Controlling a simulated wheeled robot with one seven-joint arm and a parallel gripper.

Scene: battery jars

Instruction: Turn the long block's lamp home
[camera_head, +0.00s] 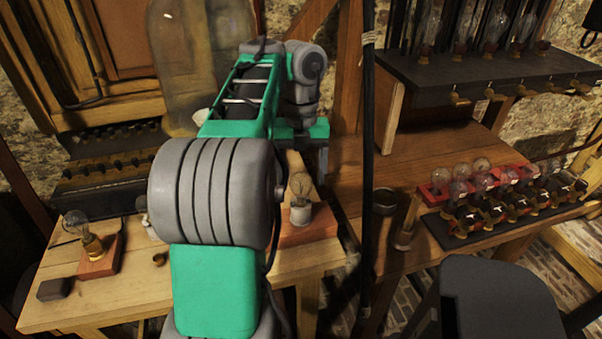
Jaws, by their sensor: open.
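A clear bulb in a pale holder (300,212) stands upright on a reddish wooden block (310,234) on the light wooden table, just right of my arm. My arm hides part of this block, so I cannot tell its full length. A second clear bulb with a brass base (92,246) stands on another reddish block (98,264) at the table's left. I cannot tell how well either lamp is seated. My gripper (321,158) is open beyond my forearm, above and behind the pale-holder lamp. Its fingertips are mostly hidden, and I see nothing held.
A small dark block (54,289) and a brass piece (159,259) lie on the light table (115,305). A dark upright pole (368,180) stands right of it. The right bench carries a red rack (437,190) of bulbs. A dark stool (500,297) stands in front.

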